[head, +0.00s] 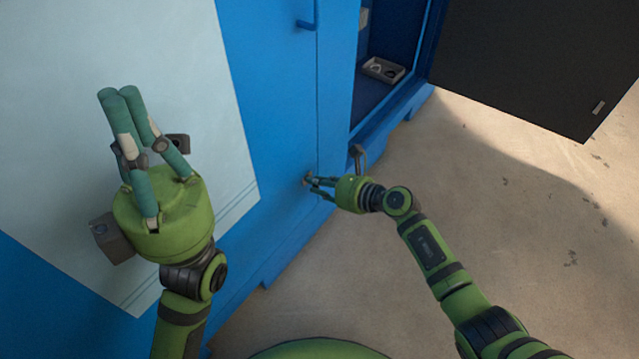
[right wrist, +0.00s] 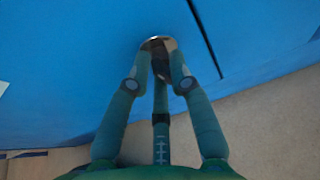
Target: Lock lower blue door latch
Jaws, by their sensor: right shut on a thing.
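The blue door (head: 270,110) stands in the middle of the head view. Its lower latch (head: 307,179) is a small metal piece low on the door near its right edge. In the right wrist view the latch (right wrist: 157,45) shows as a round pale plate with a dark part between my fingers. My right gripper (head: 314,182) is shut on the latch, and its fingers hide most of it. My left gripper (head: 122,95) is raised in front of the white panel, away from the latch. Its fingers point up, and whether they are open or shut is unclear.
An upper blue handle (head: 306,24) sits higher on the door. To the right, an open blue compartment holds a grey tray (head: 384,70) with small items. A dark open door (head: 535,60) stands at the upper right. Bare concrete floor (head: 520,190) lies at right.

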